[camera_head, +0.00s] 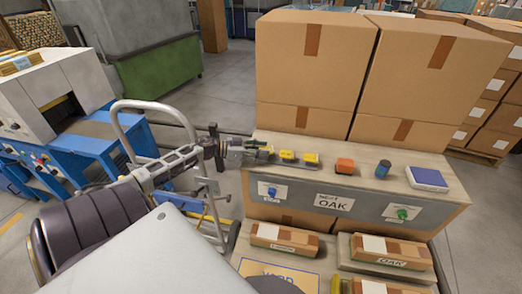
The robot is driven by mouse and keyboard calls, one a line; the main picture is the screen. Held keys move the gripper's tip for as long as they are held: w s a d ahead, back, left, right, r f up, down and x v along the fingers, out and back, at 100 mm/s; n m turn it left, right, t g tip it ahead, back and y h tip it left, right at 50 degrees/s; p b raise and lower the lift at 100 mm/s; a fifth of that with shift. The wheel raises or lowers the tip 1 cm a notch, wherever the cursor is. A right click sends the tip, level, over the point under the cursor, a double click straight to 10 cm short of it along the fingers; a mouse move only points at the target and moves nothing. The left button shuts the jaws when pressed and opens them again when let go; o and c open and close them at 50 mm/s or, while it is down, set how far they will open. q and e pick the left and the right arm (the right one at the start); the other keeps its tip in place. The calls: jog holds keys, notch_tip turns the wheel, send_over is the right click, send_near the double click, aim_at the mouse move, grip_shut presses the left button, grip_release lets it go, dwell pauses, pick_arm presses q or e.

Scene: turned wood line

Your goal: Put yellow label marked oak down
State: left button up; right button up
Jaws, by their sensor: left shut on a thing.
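My left gripper (257,152) reaches in from the left, at the left end of the bench shelf (441,190). It is shut on a small yellow piece, which I take to be the yellow label (264,148); the fingers partly hide it, and I cannot read any marking on it. I cannot tell whether it touches the shelf. Two similar yellow pieces, one (287,155) nearer and one (310,159) farther right, lie beside it. A sign reading OAK (334,203) is on the shelf front. My right gripper is not in view.
An orange block (345,165), a dark blue cylinder (383,169) and a blue-and-white box (427,178) stand along the shelf. Large cartons (314,62) rise behind it. Wrapped wood bundles (284,239) lie below, one (391,250) tagged OAK. A metal hand truck (122,112) stands left.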

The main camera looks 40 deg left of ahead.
pick_arm(q)
jog(key=shift+f, duration=0.2)
jog(key=o, duration=0.7)
jog(key=shift+f+b, duration=0.1)
jog(key=shift+b, duration=0.7)
jog(key=shift+v, duration=3.8)
notch_tip(320, 180, up, 8)
jog(key=p, duration=0.1)
jog(key=shift+o, duration=0.6)
